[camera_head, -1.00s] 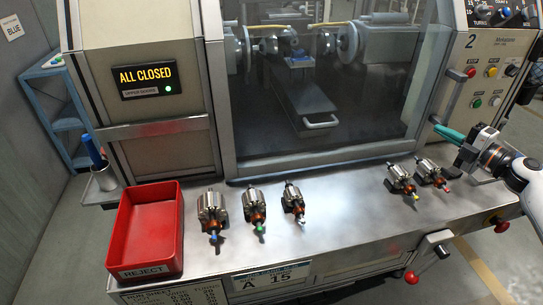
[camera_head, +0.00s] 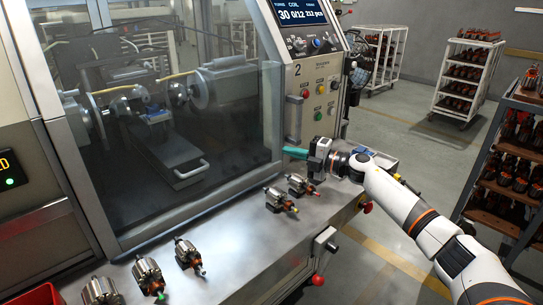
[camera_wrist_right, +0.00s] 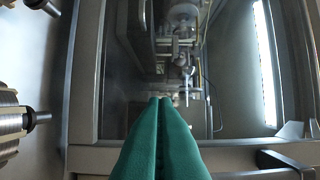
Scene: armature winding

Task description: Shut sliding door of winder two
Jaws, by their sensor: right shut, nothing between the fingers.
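The glass sliding door (camera_head: 215,135) of winder two spans the machine's front, its right edge at the post beside the control panel. A vertical grey handle (camera_head: 293,118) stands at that edge. My right gripper (camera_head: 288,151) has green fingertips pressed together, empty, just below the handle; I cannot tell whether they touch anything. In the right wrist view the shut fingers (camera_wrist_right: 158,105) point towards the door's pane and frame (camera_wrist_right: 84,75). The winder's inside shows through the glass. The status display (camera_head: 8,170) is cut off, with a green light on. My left gripper is out of view.
Several armatures (camera_head: 148,272) lie along the steel ledge (camera_head: 235,228) in front of the door. A red bin (camera_head: 38,296) is at the lower left. The control panel (camera_head: 318,90) is right of the door. A red-knobbed lever (camera_head: 318,279) juts from the front. Racks stand farther right.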

